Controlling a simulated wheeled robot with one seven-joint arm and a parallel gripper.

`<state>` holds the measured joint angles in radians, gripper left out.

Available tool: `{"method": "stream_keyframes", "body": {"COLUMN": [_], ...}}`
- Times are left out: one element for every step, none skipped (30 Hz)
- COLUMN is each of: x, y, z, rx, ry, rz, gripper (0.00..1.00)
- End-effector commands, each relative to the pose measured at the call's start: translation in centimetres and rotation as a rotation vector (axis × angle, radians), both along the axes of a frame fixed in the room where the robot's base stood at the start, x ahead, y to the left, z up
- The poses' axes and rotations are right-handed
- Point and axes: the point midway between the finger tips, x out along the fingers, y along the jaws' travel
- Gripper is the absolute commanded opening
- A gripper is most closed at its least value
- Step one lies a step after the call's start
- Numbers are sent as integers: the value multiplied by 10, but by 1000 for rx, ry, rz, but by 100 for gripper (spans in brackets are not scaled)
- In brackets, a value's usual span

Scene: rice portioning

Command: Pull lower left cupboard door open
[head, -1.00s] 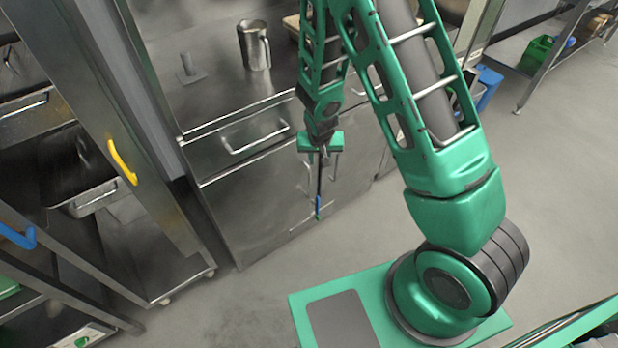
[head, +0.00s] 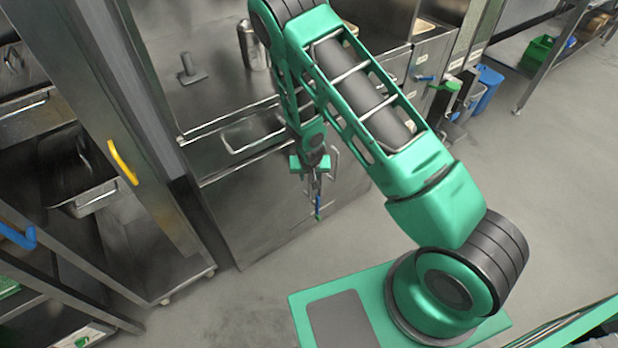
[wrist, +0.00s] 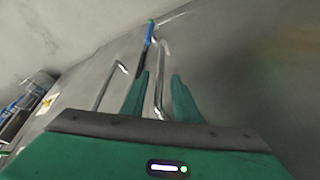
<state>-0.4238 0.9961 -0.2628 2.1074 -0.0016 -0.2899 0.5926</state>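The lower cupboard front (head: 250,205) is a flat steel panel below a drawer and looks closed. My gripper (head: 312,188) is low in front of its right part. In the wrist view my gripper (wrist: 160,76) has its two green fingers apart, with a bent metal bar handle (wrist: 162,60) showing between them. I cannot tell whether the fingers touch it. A second bar handle (wrist: 110,86) is left of the fingers. A thin dark piece with a blue end (wrist: 149,31) is beside the first handle; it also shows in the head view (head: 318,205).
A drawer with a bar handle (head: 258,142) is above the cupboard front. A tall steel unit with a yellow handle (head: 122,162) stands left. A blue bin (head: 488,88) is at the right. The grey floor (head: 230,300) in front is clear.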

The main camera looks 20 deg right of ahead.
Motion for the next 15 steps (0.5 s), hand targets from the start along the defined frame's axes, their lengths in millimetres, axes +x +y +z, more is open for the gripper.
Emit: {"method": "stream_keyframes", "body": {"x": [1,2,4,5,5,6,6,6,6,6,6,6,6,6,6], "y": [-1,-2,-2,-2,-2,-2,-2,-3,-3,-3,-3,-3,-3,-3,-3], "z": [-5,-8,-10,-12,-13,-14,-15,-16,-16,-16,-16,-16,-16,-16,-16], "rx": [-2,-2,-2,-1,-1,-2,-1,-2,-2,-1,-1,-1,-1,-1,-1], "ry": [1,1,1,0,0,1,0,1,1,0,0,0,0,0,0], "rz": [-1,-1,-1,0,0,-1,0,-1,-1,0,0,0,0,0,0], "gripper": [28,28,28,28,28,28,28,28,28,28,28,28,28,28,28]}}
